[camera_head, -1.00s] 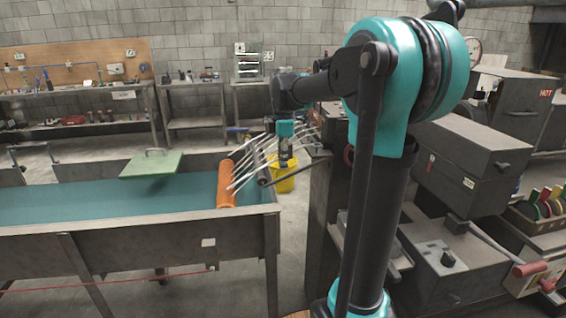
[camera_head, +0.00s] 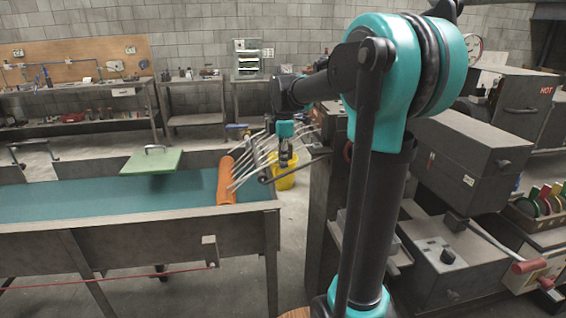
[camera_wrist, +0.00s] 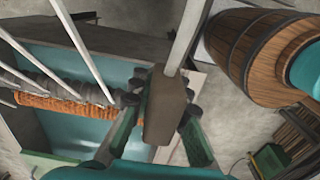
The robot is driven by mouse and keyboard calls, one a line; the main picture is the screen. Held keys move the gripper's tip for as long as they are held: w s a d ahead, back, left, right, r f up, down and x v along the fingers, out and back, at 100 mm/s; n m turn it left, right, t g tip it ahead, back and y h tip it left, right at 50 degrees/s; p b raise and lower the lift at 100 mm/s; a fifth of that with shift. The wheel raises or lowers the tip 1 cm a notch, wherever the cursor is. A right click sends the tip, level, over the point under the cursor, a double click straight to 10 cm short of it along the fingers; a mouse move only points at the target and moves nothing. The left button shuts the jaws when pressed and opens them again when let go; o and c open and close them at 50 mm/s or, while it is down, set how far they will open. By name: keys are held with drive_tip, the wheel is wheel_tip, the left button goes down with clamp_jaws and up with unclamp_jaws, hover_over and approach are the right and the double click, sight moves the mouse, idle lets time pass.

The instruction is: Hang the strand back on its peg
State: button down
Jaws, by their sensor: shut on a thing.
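My gripper (camera_head: 286,158) hangs at the right end of the trough, beside several pale strands (camera_head: 258,150) that fan out from an orange tube (camera_head: 224,182). In the wrist view the gripper (camera_wrist: 166,88) is shut on a brown block-like piece, which I take to be the end of the held strand (camera_wrist: 190,35); the strand runs up out of view. Other pale strands (camera_wrist: 85,48) and the orange coiled tube (camera_wrist: 55,107) lie to its left. I cannot tell which peg is free; the peg area is small and partly hidden by my arm.
The trough (camera_head: 100,205) has a teal bed. A green lid with a handle (camera_head: 150,164) lies over it. A yellow bucket (camera_head: 284,181) stands behind the gripper. Grey machine boxes (camera_head: 465,150) stand at right. In the wrist view a wooden barrel (camera_wrist: 262,50) is at upper right.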

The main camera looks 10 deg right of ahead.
drive_tip(key=shift+f, duration=0.6)
idle(0.5)
drive_tip(key=c, duration=1.4)
unclamp_jaws()
drive_tip(key=shift+o, duration=0.2)
